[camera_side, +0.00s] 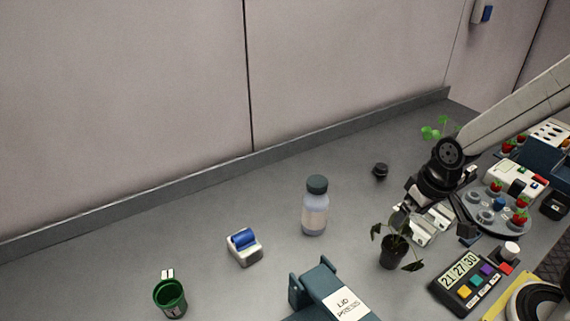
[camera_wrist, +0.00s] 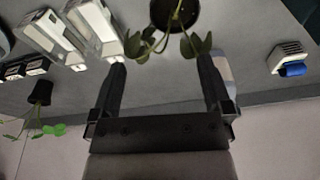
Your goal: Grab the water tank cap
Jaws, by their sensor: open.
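A bottle (camera_side: 314,215) with a dark green cap (camera_side: 317,184) stands upright mid-counter in the side view. A small dark round piece (camera_side: 380,170) lies behind it to the right. I cannot tell for certain which of these is the water tank cap. My gripper (camera_side: 436,220) is at the right, pointing down, apart from both. In the wrist view my gripper (camera_wrist: 162,68) is open, with nothing between its fingers. A pale shape partly hidden behind the right finger may be the bottle.
A potted plant (camera_side: 393,252) stands close in front of my gripper, and clear-white blocks (camera_side: 428,225) sit beside it. A round berry rack (camera_side: 493,212) and a timer panel (camera_side: 467,284) are at the right. A white-blue device (camera_side: 243,246) and green cup (camera_side: 170,298) stand left.

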